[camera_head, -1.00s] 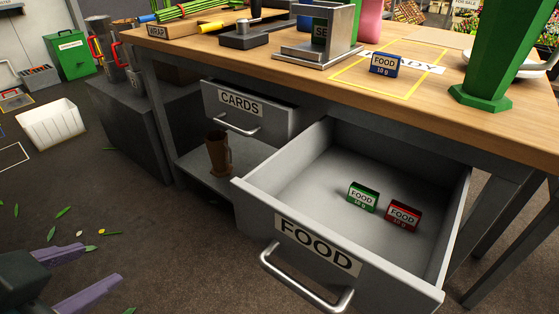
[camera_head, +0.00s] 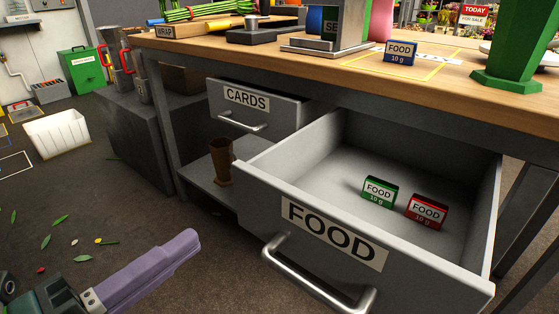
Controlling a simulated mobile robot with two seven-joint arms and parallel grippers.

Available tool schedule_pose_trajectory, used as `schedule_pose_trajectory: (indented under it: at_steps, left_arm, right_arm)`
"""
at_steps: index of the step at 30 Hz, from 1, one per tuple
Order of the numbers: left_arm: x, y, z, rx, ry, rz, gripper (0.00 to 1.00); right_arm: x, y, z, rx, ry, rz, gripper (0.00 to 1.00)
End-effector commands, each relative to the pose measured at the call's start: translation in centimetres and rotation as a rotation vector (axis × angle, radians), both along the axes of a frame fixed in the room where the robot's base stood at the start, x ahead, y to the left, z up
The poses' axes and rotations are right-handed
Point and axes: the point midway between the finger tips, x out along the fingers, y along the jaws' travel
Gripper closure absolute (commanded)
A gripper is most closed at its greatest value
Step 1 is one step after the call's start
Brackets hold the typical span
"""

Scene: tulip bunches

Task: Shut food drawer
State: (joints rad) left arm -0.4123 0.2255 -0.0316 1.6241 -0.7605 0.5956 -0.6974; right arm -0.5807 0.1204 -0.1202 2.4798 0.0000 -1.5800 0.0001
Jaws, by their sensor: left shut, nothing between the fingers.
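The grey food drawer (camera_head: 250,212) is pulled far out from under the workbench. Its front has a white FOOD label (camera_head: 333,233) and a silver bar handle (camera_head: 310,280). Inside lie a green food packet (camera_head: 379,191) and a red food packet (camera_head: 426,211). My left gripper (camera_head: 188,243) is at the lower left, its purple fingers shut and empty. It is left of the drawer front and apart from the handle. My right gripper is out of view.
The cards drawer (camera_head: 262,113) is at the left under the worktop (camera_head: 445,88). A brown vase (camera_head: 221,161) stands on the shelf below. A blue food packet (camera_head: 400,52) is on the worktop. A white crate (camera_head: 57,133) and scattered leaves are on the floor.

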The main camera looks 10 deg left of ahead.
Motion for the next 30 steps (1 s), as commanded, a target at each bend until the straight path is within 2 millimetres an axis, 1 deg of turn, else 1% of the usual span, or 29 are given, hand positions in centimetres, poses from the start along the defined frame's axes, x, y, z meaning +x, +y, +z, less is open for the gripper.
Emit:
schedule_pose_trajectory:
  at_steps: [1, 6, 12, 15, 20, 30]
  left_arm:
    - [1.1, -0.6, 0.0, -0.003, -0.004, -0.001, 1.00]
    - [4.3, -2.5, -0.1, -0.003, -0.003, 0.001, 1.00]
    - [7.3, -4.2, -0.1, -0.003, -0.002, 0.001, 1.00]
    - [8.2, -4.7, -0.1, -0.003, 0.002, 0.002, 1.00]
    - [8.9, -5.1, -0.1, -0.003, 0.003, 0.001, 1.00]
    - [8.9, -5.2, 0.0, -0.003, 0.003, 0.002, 1.00]
  right_arm:
    - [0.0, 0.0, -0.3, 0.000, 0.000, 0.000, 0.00]
    - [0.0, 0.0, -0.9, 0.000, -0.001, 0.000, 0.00]
    - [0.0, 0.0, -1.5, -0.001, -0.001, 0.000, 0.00]
    - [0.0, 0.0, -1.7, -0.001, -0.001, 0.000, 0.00]
    - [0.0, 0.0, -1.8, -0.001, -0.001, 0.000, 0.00]
    - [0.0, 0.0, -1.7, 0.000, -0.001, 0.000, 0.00]
